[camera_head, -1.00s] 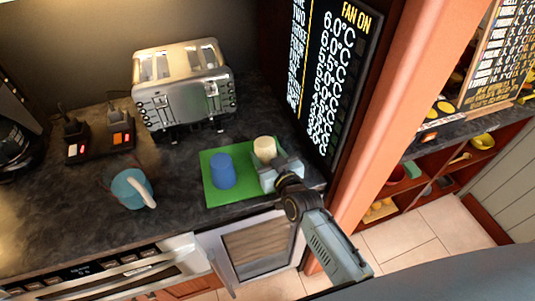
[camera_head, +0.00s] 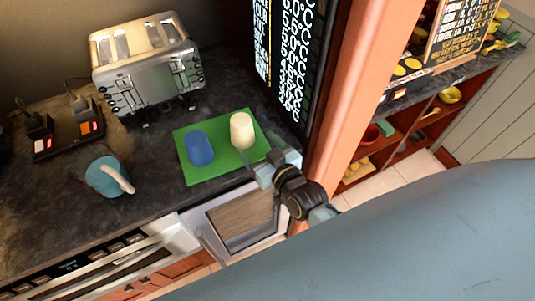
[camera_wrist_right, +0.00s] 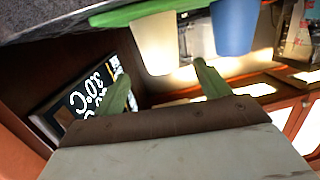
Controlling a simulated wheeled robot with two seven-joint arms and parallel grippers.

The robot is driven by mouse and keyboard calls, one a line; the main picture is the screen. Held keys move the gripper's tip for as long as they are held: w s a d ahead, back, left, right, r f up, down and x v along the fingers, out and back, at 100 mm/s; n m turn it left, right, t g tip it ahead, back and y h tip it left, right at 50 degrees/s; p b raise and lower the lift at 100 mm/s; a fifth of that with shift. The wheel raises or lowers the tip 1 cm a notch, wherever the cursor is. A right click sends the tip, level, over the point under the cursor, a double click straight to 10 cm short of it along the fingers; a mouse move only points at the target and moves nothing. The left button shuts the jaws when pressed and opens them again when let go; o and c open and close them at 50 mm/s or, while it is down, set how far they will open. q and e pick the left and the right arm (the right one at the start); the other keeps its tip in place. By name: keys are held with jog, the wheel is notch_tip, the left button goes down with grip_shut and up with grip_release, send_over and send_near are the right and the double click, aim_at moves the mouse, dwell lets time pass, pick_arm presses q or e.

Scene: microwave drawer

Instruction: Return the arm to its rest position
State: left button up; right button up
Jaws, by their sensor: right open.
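My right gripper (camera_head: 262,166) is open and empty at the front right edge of the green mat (camera_head: 207,173) in the head view. A cream cup (camera_head: 242,130) stands upside down on the mat, just beyond the gripper and apart from it. A blue cup (camera_head: 200,148) stands upside down to its left. In the right wrist view, the open fingers (camera_wrist_right: 165,85) have the cream cup (camera_wrist_right: 158,45) beyond them and the blue cup (camera_wrist_right: 235,25) to the right. My left gripper is not in view.
A steel toaster (camera_head: 147,68) stands at the back. A teal mug (camera_head: 108,177) is at the left on the dark counter (camera_head: 75,222). A black menu board (camera_head: 285,50) and an orange post (camera_head: 352,85) rise on the right. An oven (camera_head: 130,262) is below the counter edge.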

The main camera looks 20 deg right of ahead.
jog(key=shift+s+d+r, duration=0.15)
jog(key=shift+s, duration=0.9)
jog(key=shift+s+d+r, duration=0.15)
jog(key=shift+s, duration=0.9)
jog(key=s+d+g+h, duration=0.1)
jog(key=s+d+g, duration=0.1)
jog(key=s+g, duration=0.55)
jog(key=s+d+g+h, duration=0.1)
jog(key=s+d+g, duration=0.3)
jog(key=s, duration=0.6)
notch_tip(320, 180, down, 31)
jog(key=s+a+g+b, duration=0.2)
jog(key=g+b, duration=0.1)
jog(key=b, duration=0.3)
jog(key=s+d+f+b, duration=0.3)
jog(key=s+f+b, duration=0.1)
jog(key=s+f, duration=1.1)
notch_tip(320, 180, down, 5)
jog(key=shift+s+d+r+n+g+b, duration=0.15)
jog(key=shift+s+n+g+b, duration=0.15)
jog(key=shift+s+n+g, duration=0.1)
